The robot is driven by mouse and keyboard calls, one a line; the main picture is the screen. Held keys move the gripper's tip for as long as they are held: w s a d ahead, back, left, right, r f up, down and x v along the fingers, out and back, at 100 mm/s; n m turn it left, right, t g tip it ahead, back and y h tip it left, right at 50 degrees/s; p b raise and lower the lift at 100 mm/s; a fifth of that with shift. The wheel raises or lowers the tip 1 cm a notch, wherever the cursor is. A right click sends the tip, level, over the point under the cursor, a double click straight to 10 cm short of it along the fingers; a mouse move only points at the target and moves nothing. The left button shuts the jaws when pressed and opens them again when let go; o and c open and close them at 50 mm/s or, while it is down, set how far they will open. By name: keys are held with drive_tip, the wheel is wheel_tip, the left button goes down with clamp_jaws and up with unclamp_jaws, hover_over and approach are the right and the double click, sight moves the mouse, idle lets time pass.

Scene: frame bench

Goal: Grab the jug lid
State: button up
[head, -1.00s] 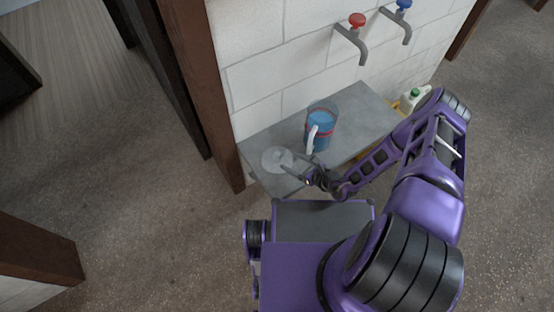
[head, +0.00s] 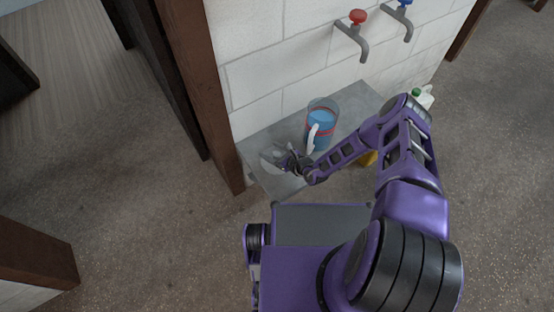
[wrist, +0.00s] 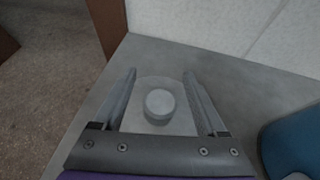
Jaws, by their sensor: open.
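The jug lid (wrist: 159,104) is a pale grey disc with a round raised knob. It lies flat on the grey bench top near its left end. In the wrist view it sits between the two fingers of my open gripper (wrist: 161,88), with a gap on each side of the knob. In the head view my gripper (head: 283,161) is over the lid (head: 269,164) and hides part of it. The jug (head: 320,126) stands upright to the right, clear with blue contents, a red band and a white handle. Its blue side also shows in the wrist view (wrist: 294,143).
The bench (head: 266,143) stands against a white block wall (head: 262,78). A red tap (head: 354,35) and a blue tap (head: 399,21) stick out above. A green-capped white bottle (head: 425,98) and a yellow object (head: 367,158) are partly behind my arm. A brown post stands left.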

clamp_jaws()
drive_tip(key=shift+r, duration=0.1)
idle(0.3)
